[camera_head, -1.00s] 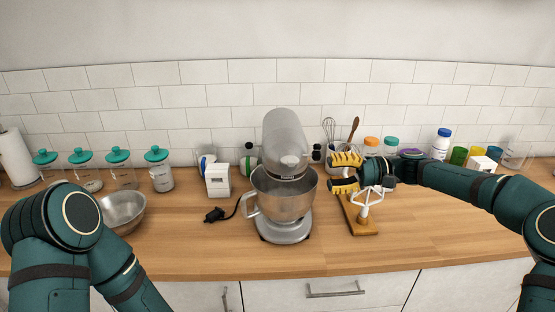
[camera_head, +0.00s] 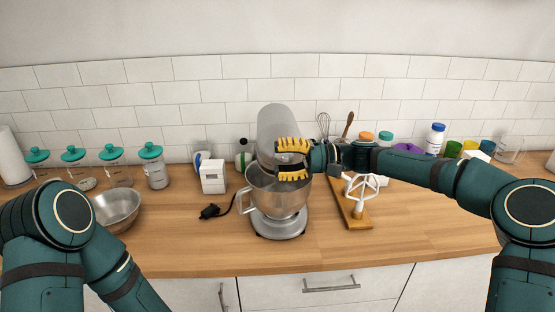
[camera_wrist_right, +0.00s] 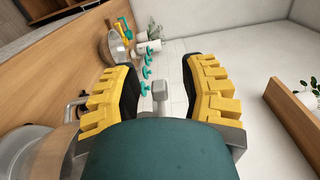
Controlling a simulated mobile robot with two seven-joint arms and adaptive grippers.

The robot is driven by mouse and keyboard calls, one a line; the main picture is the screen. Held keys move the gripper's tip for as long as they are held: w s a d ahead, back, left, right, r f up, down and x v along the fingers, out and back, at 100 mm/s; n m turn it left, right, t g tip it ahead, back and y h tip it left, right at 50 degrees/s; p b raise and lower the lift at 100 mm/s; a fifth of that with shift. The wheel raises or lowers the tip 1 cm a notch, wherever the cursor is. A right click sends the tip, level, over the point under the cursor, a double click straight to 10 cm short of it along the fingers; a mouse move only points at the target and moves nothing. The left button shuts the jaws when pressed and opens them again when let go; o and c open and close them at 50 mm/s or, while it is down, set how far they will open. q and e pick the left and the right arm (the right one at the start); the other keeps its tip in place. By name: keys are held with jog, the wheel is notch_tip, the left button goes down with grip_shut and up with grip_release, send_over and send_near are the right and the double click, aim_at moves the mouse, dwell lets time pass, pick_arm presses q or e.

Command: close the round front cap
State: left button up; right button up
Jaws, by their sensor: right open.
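The silver stand mixer (camera_head: 275,124) stands on the counter, its head above a steel bowl (camera_head: 278,199). The round front cap at the front of its head is hidden behind my right gripper in the head view, so its state cannot be told. My right gripper (camera_head: 278,161) is open, its yellow fingers pointing left across the head's front. In the right wrist view the open fingers (camera_wrist_right: 160,75) have a small grey piece (camera_wrist_right: 160,90) between them; I cannot tell what it is. My left gripper is out of view.
A wooden board (camera_head: 354,215) with white mixer attachments lies right of the mixer. A white box (camera_head: 213,178), a black plug (camera_head: 210,211), a metal bowl (camera_head: 117,209) and teal-lidded jars stand to the left. The front counter is clear.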

jog(key=shift+a, duration=0.5)
grip_shut()
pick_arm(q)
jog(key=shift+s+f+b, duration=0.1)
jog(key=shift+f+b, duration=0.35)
pick_arm(e)
jog(key=shift+f, duration=0.1)
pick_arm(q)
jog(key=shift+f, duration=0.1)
